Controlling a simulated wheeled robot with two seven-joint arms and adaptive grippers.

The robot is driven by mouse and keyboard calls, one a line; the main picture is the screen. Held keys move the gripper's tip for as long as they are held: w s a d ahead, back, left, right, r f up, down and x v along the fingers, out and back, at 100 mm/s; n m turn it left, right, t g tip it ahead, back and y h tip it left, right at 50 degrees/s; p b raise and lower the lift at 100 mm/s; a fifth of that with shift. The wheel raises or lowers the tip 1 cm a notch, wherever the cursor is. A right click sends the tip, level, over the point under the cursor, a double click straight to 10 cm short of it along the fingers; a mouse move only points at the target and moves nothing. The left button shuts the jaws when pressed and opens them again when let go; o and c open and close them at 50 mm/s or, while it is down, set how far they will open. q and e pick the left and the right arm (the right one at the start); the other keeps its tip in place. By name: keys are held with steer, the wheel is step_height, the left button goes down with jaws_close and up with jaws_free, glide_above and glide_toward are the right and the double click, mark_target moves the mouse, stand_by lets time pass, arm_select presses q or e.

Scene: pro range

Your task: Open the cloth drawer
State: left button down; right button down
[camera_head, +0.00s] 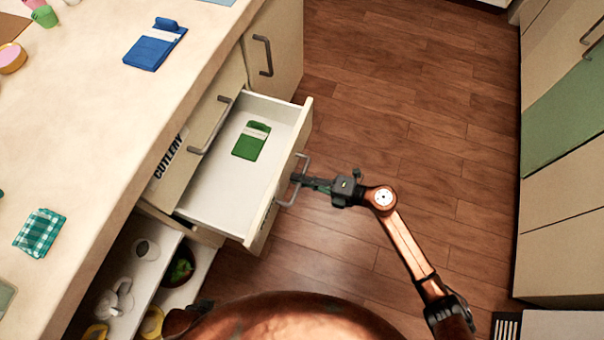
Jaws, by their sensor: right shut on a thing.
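The cloth drawer (213,206) is pulled well out from the counter, under the drawer front labelled CUTLERY (168,158). A folded green cloth with a white band (251,141) lies flat inside it, and the rest of its floor is bare. My right gripper (301,179) is shut on the drawer's grey bar handle (296,190) at the drawer front. The label on the open drawer's front is not readable from here. My left gripper cannot be made out; only a dark part of mine shows at the bottom left.
The counter (95,150) holds a blue folded cloth (154,46) and a teal checked cloth (40,233). Cabinets (563,175) stand at the right. The wooden floor (420,120) between is clear.

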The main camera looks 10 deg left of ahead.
steer(key=shift+d, duration=0.7)
steer(key=c, duration=2)
jaws_free()
steer(key=shift+s, duration=0.15)
steer(key=shift+o, duration=0.2)
steer(key=v, duration=1.2)
steer(key=shift+a, duration=0.1)
